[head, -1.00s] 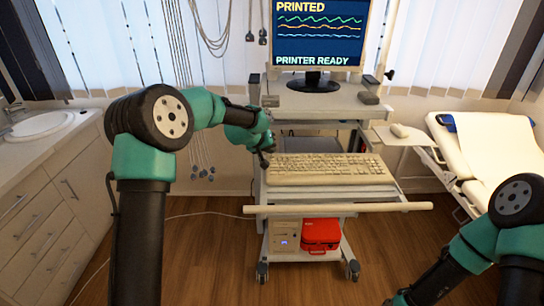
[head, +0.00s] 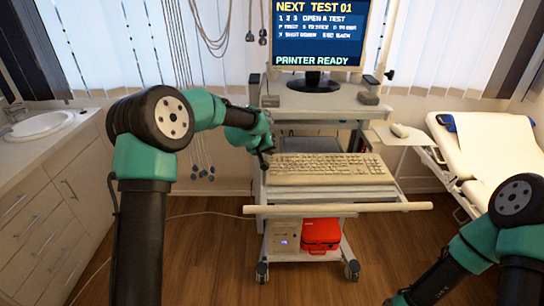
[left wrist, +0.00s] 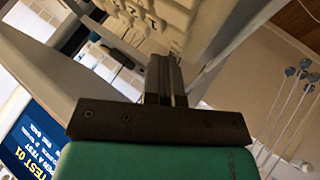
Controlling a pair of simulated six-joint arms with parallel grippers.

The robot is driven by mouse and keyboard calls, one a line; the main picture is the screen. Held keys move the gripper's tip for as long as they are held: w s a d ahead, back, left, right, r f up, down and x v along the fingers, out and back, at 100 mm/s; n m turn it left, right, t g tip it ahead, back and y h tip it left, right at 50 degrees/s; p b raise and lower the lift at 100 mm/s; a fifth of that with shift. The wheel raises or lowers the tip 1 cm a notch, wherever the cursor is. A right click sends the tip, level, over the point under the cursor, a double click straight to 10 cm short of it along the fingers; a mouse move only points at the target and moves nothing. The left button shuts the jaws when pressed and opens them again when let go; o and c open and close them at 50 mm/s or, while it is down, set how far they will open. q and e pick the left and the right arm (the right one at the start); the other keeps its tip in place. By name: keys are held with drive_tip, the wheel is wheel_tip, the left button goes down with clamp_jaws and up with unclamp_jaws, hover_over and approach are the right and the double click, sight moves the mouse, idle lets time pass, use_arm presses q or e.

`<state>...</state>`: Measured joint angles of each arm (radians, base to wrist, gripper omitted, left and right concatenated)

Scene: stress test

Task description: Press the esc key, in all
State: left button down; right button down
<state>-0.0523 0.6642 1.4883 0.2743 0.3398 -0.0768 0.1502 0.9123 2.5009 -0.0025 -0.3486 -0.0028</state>
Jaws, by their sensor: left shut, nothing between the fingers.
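The beige keyboard (head: 330,169) lies on the cart's shelf. The esc key is hidden behind my left gripper or too small to make out. My left gripper (head: 265,160) is at the keyboard's far left corner, shut and empty, its tips pointing down. In the left wrist view the shut fingers (left wrist: 172,65) reach to the keyboard's edge, with large keys (left wrist: 165,18) beyond them. I cannot tell whether the tips touch a key. The monitor (head: 318,35) reads "NEXT TEST 01" and "PRINTER READY". My right gripper is out of view.
The cart's front handle bar (head: 338,208) runs in front of the keyboard. A red case (head: 321,233) sits low on the cart. A mouse (head: 400,131) lies on a side tray. Cables hang behind my left arm.

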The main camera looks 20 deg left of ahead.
sight(270, 156)
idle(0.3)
use_arm(q)
drive_tip(key=shift+r, duration=0.8)
drive_tip(key=shift+r, duration=0.1)
drive_tip(key=shift+r, duration=2.4)
drive_tip(key=shift+f, duration=0.1)
